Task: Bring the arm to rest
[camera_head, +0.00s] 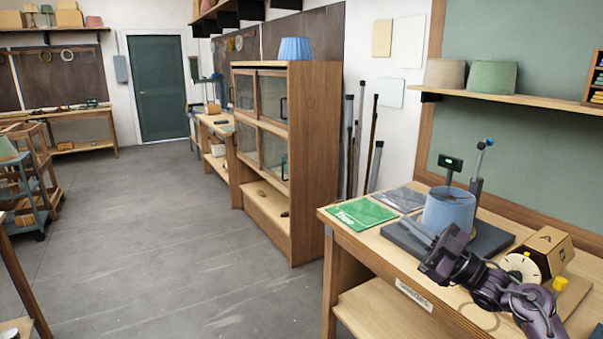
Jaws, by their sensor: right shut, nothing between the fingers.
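My right arm comes in from the lower right, low over the front of the workbench (362,236) on the right. My right gripper (428,239) points up and to the left. It is shut with nothing in it. It is in front of a blue drum-shaped shade (449,208) standing on a dark flat base (490,238), and overlaps both in the picture. I cannot tell whether it touches either. My left gripper is not in view.
A wooden box with a white dial (521,266) stands close right of my right arm. A green booklet (360,214) and a grey sheet (403,199) lie on the bench's left part. A cabinet (314,150) stands beyond. The floor at left centre is clear.

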